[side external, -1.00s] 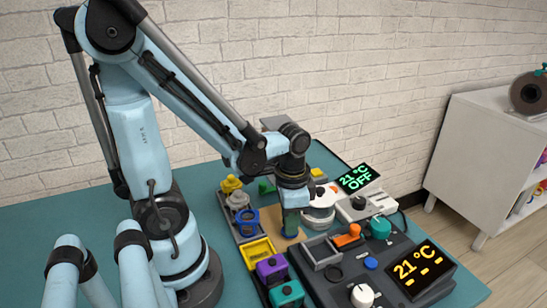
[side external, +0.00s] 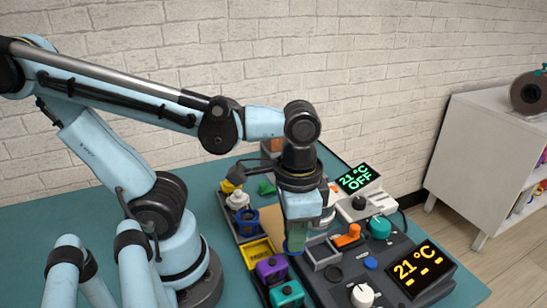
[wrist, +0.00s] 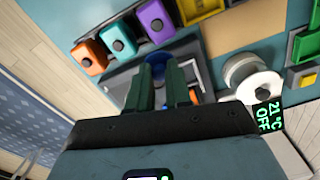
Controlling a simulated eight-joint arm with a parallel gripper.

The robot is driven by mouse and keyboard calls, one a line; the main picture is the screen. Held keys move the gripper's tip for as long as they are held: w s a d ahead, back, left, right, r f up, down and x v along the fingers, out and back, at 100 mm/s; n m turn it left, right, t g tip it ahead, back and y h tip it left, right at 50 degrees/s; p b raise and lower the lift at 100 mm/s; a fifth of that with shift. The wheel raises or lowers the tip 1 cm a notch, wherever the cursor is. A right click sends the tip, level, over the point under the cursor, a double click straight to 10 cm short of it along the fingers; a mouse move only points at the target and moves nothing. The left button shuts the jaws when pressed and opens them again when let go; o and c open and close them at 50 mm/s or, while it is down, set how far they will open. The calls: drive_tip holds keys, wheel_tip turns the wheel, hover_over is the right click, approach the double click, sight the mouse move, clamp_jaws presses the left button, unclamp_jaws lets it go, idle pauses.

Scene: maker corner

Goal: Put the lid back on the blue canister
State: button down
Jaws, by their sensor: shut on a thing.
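My gripper (side external: 294,242) is shut on a small round blue piece, which looks like the lid (side external: 291,250); the green fingers hide much of it. In the wrist view the lid (wrist: 155,58) shows between the fingertips (wrist: 160,75), in front of a grey box. An open, round blue container (side external: 245,222), which looks like the canister, sits in the dark tray to the left of and behind my gripper. The lid is apart from it. I cannot make out the container clearly in the wrist view.
A yellow bin (side external: 261,251), purple box (side external: 271,268) and teal box (side external: 287,293) line the tray at the front left. A grey open box (side external: 322,254), an orange handle (side external: 346,238) and a control panel with a lit display (side external: 418,268) stand to the right.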

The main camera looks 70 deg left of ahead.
drive_tip(key=shift+a+r+n, duration=0.2)
drive_tip(key=shift+a+n, duration=0.1)
drive_tip(key=shift+a, duration=0.1)
drive_tip(key=s+a+n, duration=0.3)
drive_tip(key=a+n, duration=0.6)
drive_tip(key=a, duration=0.6)
drive_tip(key=shift+s+f, duration=0.2)
drive_tip(key=shift+f, duration=2.3)
drive_tip(key=shift+f, duration=0.2)
drive_tip(key=c, duration=1)
unclamp_jaws()
drive_tip(key=shift+o, duration=0.6)
